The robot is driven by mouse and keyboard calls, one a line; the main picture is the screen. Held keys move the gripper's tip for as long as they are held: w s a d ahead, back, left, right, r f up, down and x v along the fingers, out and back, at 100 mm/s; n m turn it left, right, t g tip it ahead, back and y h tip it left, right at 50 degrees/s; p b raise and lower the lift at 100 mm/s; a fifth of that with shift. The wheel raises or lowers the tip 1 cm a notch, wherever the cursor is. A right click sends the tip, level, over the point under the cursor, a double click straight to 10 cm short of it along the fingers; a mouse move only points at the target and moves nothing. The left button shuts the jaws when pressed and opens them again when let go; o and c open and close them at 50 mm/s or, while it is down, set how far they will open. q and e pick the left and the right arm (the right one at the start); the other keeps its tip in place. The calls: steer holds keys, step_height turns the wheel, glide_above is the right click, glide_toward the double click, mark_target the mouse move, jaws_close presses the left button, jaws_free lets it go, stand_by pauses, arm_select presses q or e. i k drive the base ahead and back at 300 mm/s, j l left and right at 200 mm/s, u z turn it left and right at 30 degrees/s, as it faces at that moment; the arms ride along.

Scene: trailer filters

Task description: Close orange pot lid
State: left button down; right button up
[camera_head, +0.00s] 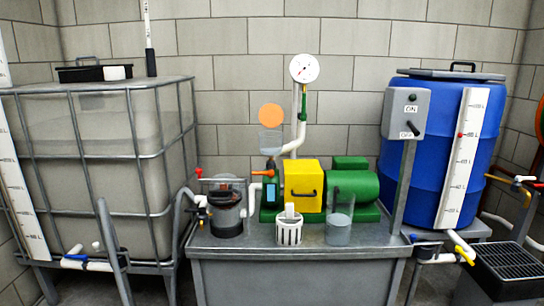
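The orange pot lid (271,113) is a round disc standing upright, its flat face toward me. It is raised at the top of a small clear pot (271,142), so the pot is open. The hinge between lid and pot is too small to make out. The pot sits above the left end of the green and yellow pump (303,187), in front of a white pipe. Neither of my grippers is in view.
A grey bench (300,275) carries the pump, a dark filter housing (226,208), a white slotted basket (289,228) and a clear beaker (339,222). A caged tank (90,160) stands left; a switch box (407,113) and blue barrel (440,125) stand right.

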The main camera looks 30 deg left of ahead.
mark_target(271, 116)
steer(key=k+j+u, duration=0.1)
steer(key=j+u, duration=0.15)
steer(key=j, duration=0.4)
steer(key=j+u, duration=0.2)
steer(key=j, duration=0.5)
steer(key=k, duration=0.05)
